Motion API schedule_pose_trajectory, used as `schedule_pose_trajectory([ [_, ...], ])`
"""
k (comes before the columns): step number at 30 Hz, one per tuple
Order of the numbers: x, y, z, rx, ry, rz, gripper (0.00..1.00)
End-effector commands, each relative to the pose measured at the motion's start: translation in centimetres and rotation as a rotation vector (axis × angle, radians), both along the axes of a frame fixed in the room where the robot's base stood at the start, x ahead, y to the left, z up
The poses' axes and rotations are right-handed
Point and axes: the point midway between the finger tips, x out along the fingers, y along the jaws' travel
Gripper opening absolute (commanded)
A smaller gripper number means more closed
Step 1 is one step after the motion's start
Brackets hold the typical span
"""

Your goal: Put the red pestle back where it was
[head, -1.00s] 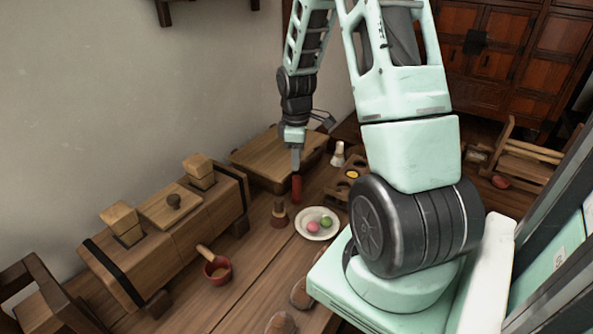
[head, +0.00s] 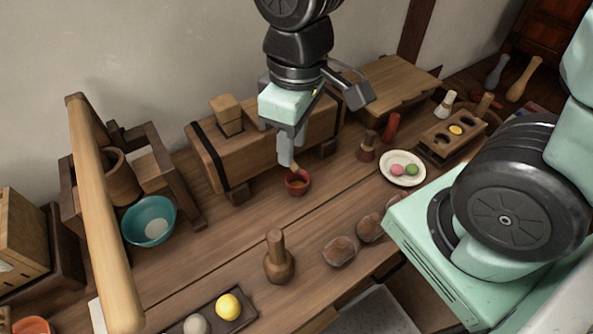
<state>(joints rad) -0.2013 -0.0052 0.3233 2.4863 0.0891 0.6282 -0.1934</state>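The plate (head: 402,179) holds a pink and a green ball. A holed wooden rack (head: 450,136) stands right of the pestle. A wooden chest (head: 225,165) is behind the bowl. Left are a teal bowl (head: 148,222) and a pale pole (head: 100,230). Bench around the bowl is clear.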

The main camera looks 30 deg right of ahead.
Motion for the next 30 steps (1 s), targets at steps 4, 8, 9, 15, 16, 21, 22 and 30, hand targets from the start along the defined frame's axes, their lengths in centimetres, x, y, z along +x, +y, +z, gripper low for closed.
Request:
schedule_pose_trajectory([
  [4, -4.9, 2.6, 0.6, -0.007, 0.001, 0.023, 0.33],
  [8, -6.6, 3.2, 0.8, -0.01, 0.001, 0.022, 0.33],
  [9, -6.8, 3.3, 0.8, -0.01, 0.002, 0.02, 0.33],
  [15, -6.8, 3.3, 0.8, -0.009, 0.003, 0.017, 0.33],
  [16, -6.8, 3.3, 0.8, -0.009, 0.003, 0.017, 0.33],
  [21, -6.8, 3.3, 2.2, -0.009, 0.003, 0.018, 0.33],
  [22, -6.8, 3.3, 2.7, -0.009, 0.003, 0.018, 0.33],
  [30, -6.8, 3.3, 4.5, -0.009, 0.003, 0.02, 0.33],
])
